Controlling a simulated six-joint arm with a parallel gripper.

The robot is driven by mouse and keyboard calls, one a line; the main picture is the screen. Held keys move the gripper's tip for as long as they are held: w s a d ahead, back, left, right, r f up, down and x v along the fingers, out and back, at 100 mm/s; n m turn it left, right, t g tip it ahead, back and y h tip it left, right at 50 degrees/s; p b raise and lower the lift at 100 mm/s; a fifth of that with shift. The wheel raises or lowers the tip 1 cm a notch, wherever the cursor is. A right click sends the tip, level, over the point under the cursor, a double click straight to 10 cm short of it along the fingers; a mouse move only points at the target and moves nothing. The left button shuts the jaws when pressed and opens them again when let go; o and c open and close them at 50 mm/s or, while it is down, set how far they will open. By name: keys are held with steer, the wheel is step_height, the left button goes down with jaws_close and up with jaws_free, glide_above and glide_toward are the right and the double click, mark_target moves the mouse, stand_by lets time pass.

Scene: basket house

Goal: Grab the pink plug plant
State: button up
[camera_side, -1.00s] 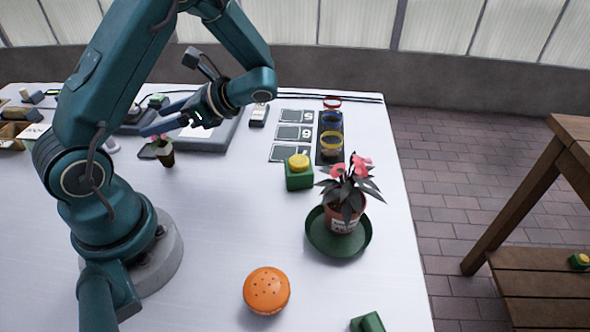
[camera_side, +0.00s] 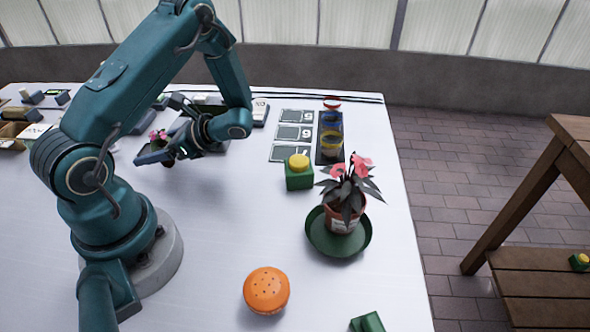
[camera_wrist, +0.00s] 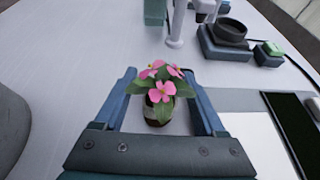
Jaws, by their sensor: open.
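The pink plug plant (camera_wrist: 158,90) has several pink flowers, green leaves and a small dark root plug. In the wrist view it stands between the two blue fingers of my gripper (camera_wrist: 164,92), with a gap on each side. In the side view the plant's pink flowers (camera_side: 157,134) show just above my gripper (camera_side: 160,154), which is low over the table. The fingers are open around the plant. In the side view they hide most of its lower part.
A larger potted plant with pink flowers (camera_side: 345,195) stands on a green saucer (camera_side: 325,245) at the right. Nearby are a green block with a yellow button (camera_side: 299,172) and an orange dotted dome (camera_side: 266,290). A black bowl on a box (camera_wrist: 230,32) lies beyond the plant.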

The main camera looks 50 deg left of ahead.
jaws_close()
steer(key=shift+r, duration=0.15)
